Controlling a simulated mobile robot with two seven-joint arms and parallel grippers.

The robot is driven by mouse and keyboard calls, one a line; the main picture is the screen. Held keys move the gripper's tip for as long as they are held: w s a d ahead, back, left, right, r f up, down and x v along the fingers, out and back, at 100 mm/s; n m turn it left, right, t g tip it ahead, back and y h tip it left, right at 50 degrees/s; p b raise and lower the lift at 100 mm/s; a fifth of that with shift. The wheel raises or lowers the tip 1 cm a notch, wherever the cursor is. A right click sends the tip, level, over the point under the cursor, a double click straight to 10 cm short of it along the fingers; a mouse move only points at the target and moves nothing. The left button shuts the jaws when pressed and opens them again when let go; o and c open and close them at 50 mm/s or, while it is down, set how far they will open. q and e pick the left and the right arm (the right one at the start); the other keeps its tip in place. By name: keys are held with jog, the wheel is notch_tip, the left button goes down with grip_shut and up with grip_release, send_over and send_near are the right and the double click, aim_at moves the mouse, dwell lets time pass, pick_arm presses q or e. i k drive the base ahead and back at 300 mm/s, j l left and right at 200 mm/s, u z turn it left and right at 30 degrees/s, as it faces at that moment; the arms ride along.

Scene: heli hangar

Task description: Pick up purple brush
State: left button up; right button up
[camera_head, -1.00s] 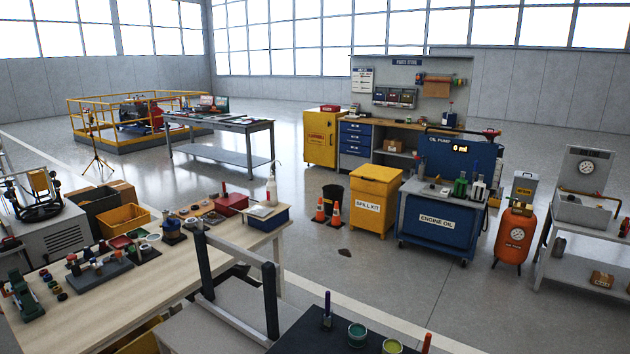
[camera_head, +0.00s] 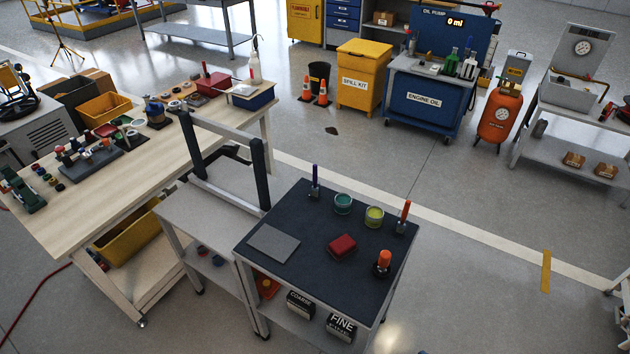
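A small upright tool with a dark blue-purple handle (camera_head: 315,178), possibly the purple brush, stands at the back left of a dark-topped cart (camera_head: 300,208). It is too small to tell whether it has bristles. No other purple-handled tool is clear in view. Neither of my grippers is in view.
The cart top also holds a green can (camera_head: 343,204), a yellow-green can (camera_head: 374,217), a red block (camera_head: 342,247), a grey sheet (camera_head: 273,244), a red-handled tool (camera_head: 404,214) and an orange-topped item (camera_head: 383,262). A grey frame (camera_head: 258,175) stands left.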

aim_at(315, 190)
jog(key=i+j+z, duration=0.15)
jog(key=j, duration=0.3)
jog(key=i+j+z, duration=0.1)
jog(key=j, duration=0.35)
jog(key=i+j+z, duration=0.15)
jog(key=j, duration=0.3)
jog(key=i+j+z, duration=0.1)
jog(key=j, duration=0.35)
jog(key=i+j+z, duration=0.15)
jog(key=j, duration=0.35)
jog(key=k, duration=0.05)
